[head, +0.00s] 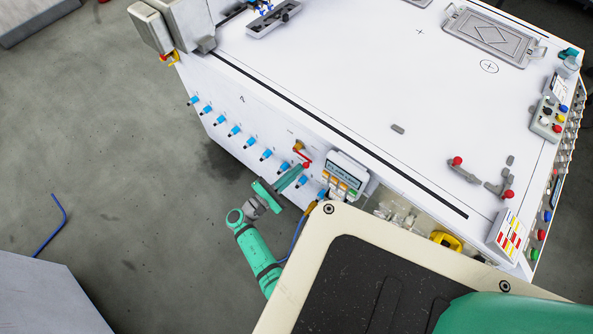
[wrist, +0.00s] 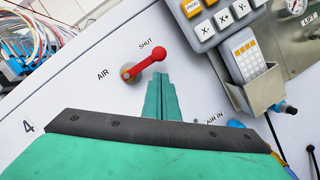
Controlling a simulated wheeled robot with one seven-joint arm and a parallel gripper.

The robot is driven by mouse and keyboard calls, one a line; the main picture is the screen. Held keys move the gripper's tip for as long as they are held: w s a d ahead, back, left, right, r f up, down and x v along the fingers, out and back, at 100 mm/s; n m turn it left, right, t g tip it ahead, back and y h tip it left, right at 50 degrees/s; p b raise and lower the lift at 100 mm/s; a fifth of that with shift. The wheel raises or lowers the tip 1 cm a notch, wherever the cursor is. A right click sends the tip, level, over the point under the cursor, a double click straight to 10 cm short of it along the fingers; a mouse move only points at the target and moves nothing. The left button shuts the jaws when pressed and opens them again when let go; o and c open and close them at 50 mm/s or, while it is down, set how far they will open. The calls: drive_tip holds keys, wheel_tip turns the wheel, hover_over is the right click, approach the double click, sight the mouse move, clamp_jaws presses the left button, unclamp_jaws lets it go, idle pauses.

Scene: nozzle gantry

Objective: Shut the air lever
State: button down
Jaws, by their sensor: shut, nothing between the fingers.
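The air lever (wrist: 146,62) has a red handle on a brass-coloured pivot on the white side panel. In the wrist view its handle slants up and right from the pivot, its knob to the right of and a little below the word SHUT. The word AIR is left of the pivot. The lever also shows small in the head view (head: 304,156). My gripper (wrist: 160,78) is shut and empty, its green fingers side by side just below the handle's knob. In the head view my gripper (head: 303,171) is at the panel beside the lever; I cannot tell whether it touches the handle.
Blue fittings (head: 234,131) stick out in a row along the panel. Open floor (head: 130,190) lies left of the machine.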

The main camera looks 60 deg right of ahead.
drive_tip(key=w+f+v, duration=0.1)
drive_tip(key=f+v, duration=0.1)
drive_tip(key=v, duration=0.8)
drive_tip(key=shift+w+d+f, duration=0.1)
drive_tip(key=shift+w, duration=0.1)
